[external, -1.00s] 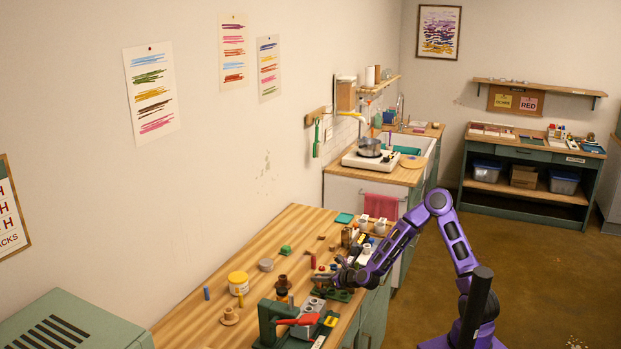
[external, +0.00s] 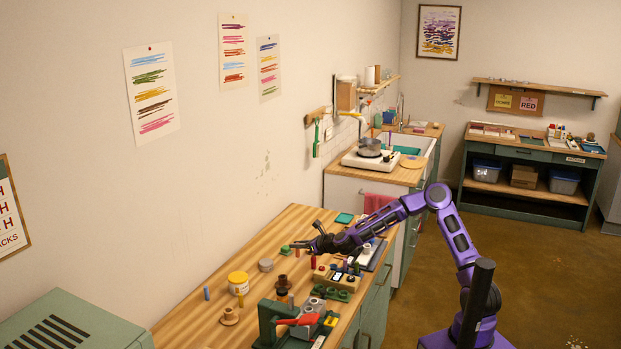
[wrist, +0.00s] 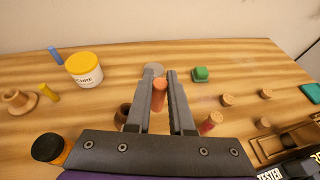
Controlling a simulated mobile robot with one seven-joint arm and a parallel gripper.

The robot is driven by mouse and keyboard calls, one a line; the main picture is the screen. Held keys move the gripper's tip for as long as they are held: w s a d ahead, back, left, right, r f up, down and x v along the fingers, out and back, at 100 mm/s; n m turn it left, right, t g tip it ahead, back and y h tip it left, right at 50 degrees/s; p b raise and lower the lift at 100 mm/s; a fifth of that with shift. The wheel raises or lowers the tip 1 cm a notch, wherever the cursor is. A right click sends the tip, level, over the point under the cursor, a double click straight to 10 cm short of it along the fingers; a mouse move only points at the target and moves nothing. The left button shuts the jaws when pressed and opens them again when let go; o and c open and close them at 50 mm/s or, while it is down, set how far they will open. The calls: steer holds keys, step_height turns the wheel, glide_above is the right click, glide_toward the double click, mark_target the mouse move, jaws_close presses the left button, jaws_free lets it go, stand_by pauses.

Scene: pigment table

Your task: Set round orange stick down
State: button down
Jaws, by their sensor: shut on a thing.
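The round orange stick (wrist: 160,95) stands roughly upright between the two grey fingers of my gripper (wrist: 159,92) in the wrist view. My gripper is shut on it. In the external view my gripper (external: 296,246) is over the middle of the wooden table (external: 240,262), near the green block (external: 286,249). The stick's lower end is hard to see, so I cannot tell whether it touches the table.
A red stick (wrist: 210,122) stands close on the right and a grey round piece (wrist: 153,70) just beyond the fingers. A yellow tub (wrist: 85,72), blue stick (wrist: 55,55) and yellow stick (wrist: 48,92) are left. Bare wood lies between the tub and my fingers.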

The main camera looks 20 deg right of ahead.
steer(key=shift+w+a+f+b, duration=0.15)
steer(key=shift+w+f, duration=0.7)
steer(key=shift+f, duration=1.05)
steer(key=shift+w+a+f+b, duration=0.1)
steer(key=shift+w+f+b, duration=0.2)
steer(key=shift+w+f, duration=1.1)
steer(key=shift+w+a+f+b, duration=0.1)
steer(key=shift+w+f+b, duration=0.15)
steer(key=shift+f, duration=2.15)
steer(key=shift+f, duration=0.1)
steer(key=shift+f, duration=0.15)
steer(key=c, duration=0.8)
jaws_free()
steer(key=shift+r, duration=0.3)
steer(key=v, duration=1.2)
steer(key=shift+p, duration=0.3)
